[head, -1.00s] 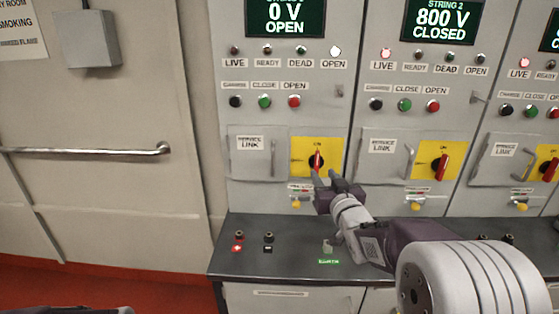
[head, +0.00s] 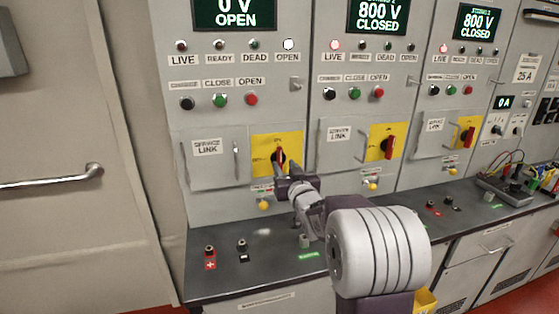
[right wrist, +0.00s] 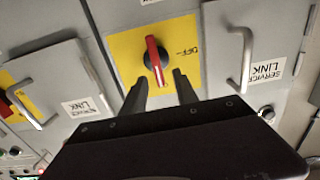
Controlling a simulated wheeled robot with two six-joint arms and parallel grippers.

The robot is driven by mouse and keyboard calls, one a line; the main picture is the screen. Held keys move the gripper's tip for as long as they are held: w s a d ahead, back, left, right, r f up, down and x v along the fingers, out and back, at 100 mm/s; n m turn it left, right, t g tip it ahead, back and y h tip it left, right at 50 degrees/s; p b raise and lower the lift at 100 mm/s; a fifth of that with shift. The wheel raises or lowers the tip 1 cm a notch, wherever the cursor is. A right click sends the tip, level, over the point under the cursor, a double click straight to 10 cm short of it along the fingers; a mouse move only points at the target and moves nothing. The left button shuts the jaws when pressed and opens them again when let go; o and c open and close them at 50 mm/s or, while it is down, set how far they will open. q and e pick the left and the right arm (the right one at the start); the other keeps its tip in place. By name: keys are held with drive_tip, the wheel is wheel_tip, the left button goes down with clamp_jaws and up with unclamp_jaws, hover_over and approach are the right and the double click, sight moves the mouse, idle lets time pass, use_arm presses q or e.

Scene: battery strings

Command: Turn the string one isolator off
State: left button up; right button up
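The string one isolator (head: 278,156) is a red handle on a black round knob, on a yellow plate (head: 262,146) under the 0 V OPEN panel. Its handle stands upright, in line with the label above it. In the right wrist view the isolator (right wrist: 155,60) appears upside down, with OFF lettering to the right of the knob. My right gripper (head: 272,174) is just below and in front of it. My left gripper is out of view.
Beside the plate is the service link door (head: 212,160) with an upright handle. A yellow knob (head: 263,205) hangs below the isolator. The dark counter (head: 225,275) carries red and black terminals. The string two isolator (head: 387,146) is to the right.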

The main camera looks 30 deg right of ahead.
sight(281, 159)
drive_tip(key=x, duration=0.4)
drive_tip(key=shift+w+d+p, duration=0.25)
drive_tip(key=shift+d+p, duration=0.05)
drive_tip(key=shift+d, duration=0.1)
drive_tip(key=shift+w, duration=0.35)
drive_tip(key=shift+a, duration=0.1)
clamp_jaws()
drive_tip(key=shift+f, duration=0.1)
